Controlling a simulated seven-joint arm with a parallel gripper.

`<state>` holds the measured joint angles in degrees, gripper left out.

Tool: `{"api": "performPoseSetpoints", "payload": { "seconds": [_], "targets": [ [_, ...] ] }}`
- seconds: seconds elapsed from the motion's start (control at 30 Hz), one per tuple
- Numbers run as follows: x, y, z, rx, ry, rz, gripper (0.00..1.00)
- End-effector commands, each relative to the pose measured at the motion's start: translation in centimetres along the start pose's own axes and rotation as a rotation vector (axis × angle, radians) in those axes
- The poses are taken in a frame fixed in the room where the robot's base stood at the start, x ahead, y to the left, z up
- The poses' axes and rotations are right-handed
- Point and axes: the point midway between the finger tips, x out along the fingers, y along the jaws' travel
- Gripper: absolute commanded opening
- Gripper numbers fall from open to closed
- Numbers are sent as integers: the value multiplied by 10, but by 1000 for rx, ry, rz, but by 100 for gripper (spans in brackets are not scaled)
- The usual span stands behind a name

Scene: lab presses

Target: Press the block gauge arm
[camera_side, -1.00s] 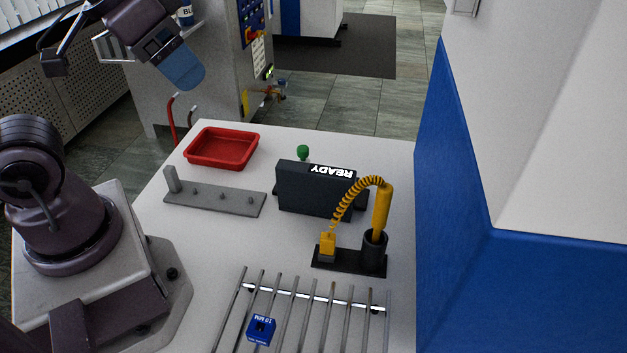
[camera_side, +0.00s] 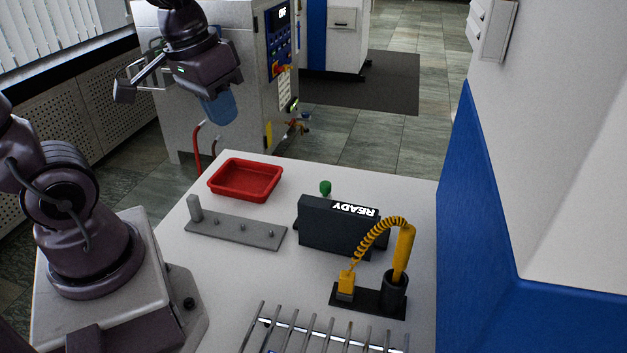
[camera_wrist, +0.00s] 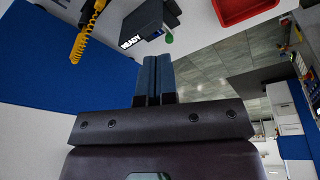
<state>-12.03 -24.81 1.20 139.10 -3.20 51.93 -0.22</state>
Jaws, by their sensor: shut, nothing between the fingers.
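A dark gauge box (camera_side: 340,228) with a lit READY display stands on the white table, also in the wrist view (camera_wrist: 150,20). A green knob (camera_side: 325,187) shows just behind it, also in the wrist view (camera_wrist: 169,39). I take this knob as the gauge arm's end; the arm itself is mostly hidden by the box. My gripper (camera_side: 219,112), with blue fingers, is up at the left, clear of the box and knob. In the wrist view my shut, empty fingertips (camera_wrist: 152,58) point toward the knob, with a gap in the picture.
A red tray (camera_side: 245,196) and a grey pegged plate (camera_side: 235,233) lie left of the box. A yellow probe with coiled cord (camera_side: 403,252) stands at the right in a black holder. Metal rails (camera_side: 330,336) are in front. A blue-white wall (camera_side: 480,200) bounds the right side.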

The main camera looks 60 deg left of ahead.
Motion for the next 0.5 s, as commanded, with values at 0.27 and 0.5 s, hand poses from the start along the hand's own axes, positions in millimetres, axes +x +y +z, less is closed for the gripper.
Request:
{"api": "performPoseSetpoints", "payload": {
  "seconds": [0.27,0.5],
  "targets": [
    [49,-37,-29,-425,-226,82,0],
    [99,-73,-50,-855,-388,177,0]
  ]
}}
